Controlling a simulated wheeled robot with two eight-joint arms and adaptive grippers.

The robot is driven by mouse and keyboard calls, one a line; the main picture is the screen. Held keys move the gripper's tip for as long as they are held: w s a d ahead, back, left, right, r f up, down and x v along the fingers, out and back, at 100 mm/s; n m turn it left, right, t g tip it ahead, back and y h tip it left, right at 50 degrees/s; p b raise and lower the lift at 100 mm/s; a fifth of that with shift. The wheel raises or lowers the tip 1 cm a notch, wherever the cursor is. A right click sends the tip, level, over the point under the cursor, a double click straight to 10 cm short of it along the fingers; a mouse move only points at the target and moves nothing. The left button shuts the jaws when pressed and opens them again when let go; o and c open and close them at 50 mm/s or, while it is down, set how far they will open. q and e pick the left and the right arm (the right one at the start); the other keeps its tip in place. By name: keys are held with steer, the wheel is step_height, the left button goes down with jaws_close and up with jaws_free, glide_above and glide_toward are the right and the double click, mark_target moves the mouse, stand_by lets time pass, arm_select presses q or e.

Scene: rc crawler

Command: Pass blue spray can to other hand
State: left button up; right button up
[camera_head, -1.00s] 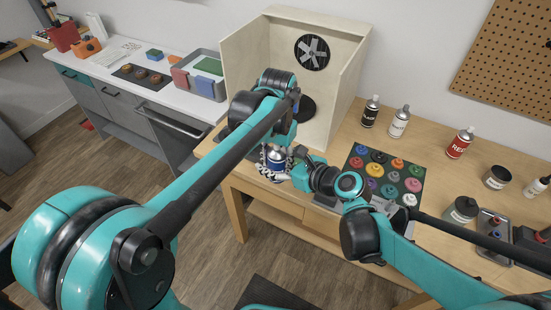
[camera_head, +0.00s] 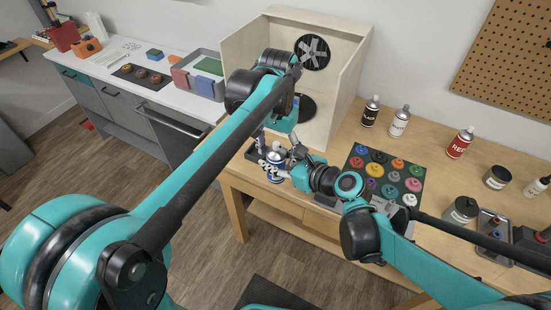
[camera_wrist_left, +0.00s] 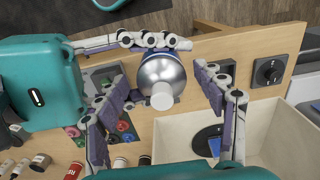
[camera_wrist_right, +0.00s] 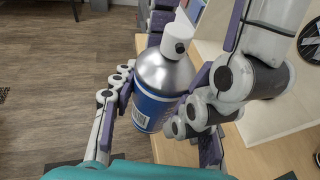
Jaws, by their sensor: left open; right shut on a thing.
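The blue spray can (camera_head: 275,167) has a silver shoulder and white cap. It is held upright or nearly so by my right gripper (camera_head: 284,170), off the table's front edge. In the right wrist view my right gripper's fingers (camera_wrist_right: 160,110) close around the blue body of the can (camera_wrist_right: 155,98). My left gripper (camera_head: 280,148) is above the can, pointing down. In the left wrist view the can's silver top (camera_wrist_left: 162,75) lies between the spread fingers of my left gripper (camera_wrist_left: 160,98), with gaps on both sides. The can's lower part is hidden there.
A wooden spray booth (camera_head: 345,85) with a fan stands behind the grippers. A dark tray of colourful paint pots (camera_head: 384,178) lies right of them. Black, white and red cans (camera_head: 460,143) stand further right. Open floor (camera_head: 190,225) lies in front of the table.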

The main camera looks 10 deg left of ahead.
arm_select(q)
step_height(320, 180, up, 7)
steer(key=shift+r, duration=0.15)
steer(key=shift+s+a+r, duration=0.1)
steer(key=shift+s+a, duration=0.05)
steer(key=s+a+f+n+t, duration=0.2)
steer(key=s+a+f+t, duration=0.1)
steer(key=s+f, duration=0.3)
steer(key=s+a+f+n+t, duration=0.1)
steer(key=s+a+f+t, duration=0.3)
steer(key=s+a+f, duration=0.2)
step_height(320, 180, down, 2)
steer(key=shift+s+a+f+n, duration=0.1)
steer(key=shift+s+a+n, duration=0.25)
steer(key=shift+s, duration=0.45)
